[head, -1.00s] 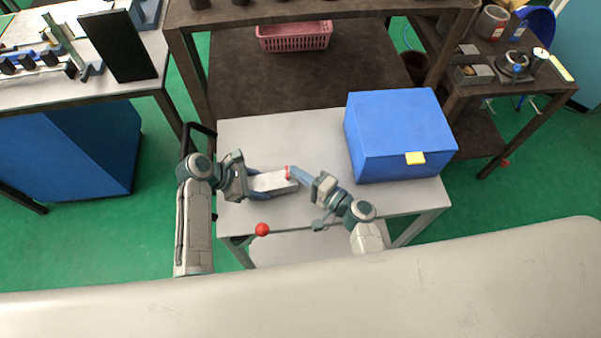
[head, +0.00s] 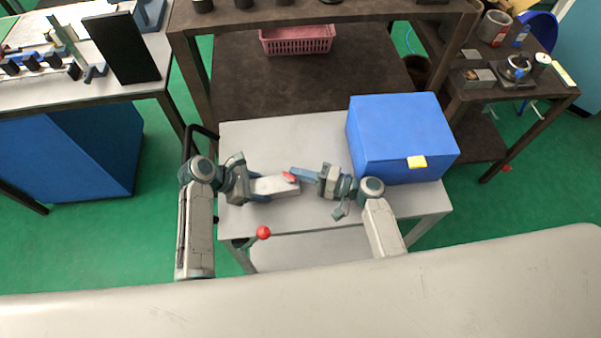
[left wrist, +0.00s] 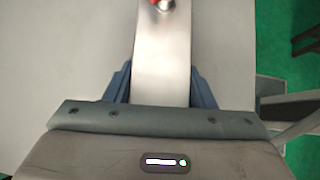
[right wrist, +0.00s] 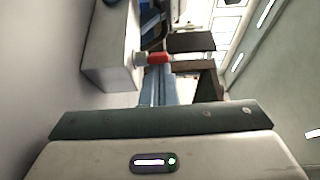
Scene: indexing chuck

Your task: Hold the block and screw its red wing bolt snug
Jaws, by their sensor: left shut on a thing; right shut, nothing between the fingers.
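The pale block (head: 277,187) lies lengthwise in my left gripper (head: 262,188), which is shut on its sides. In the left wrist view the block (left wrist: 162,60) runs up between the two blue fingers.
A red ball knob (head: 263,233) is at the table's front. A dark bench (head: 300,85) with a pink basket (head: 297,40) stands behind.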

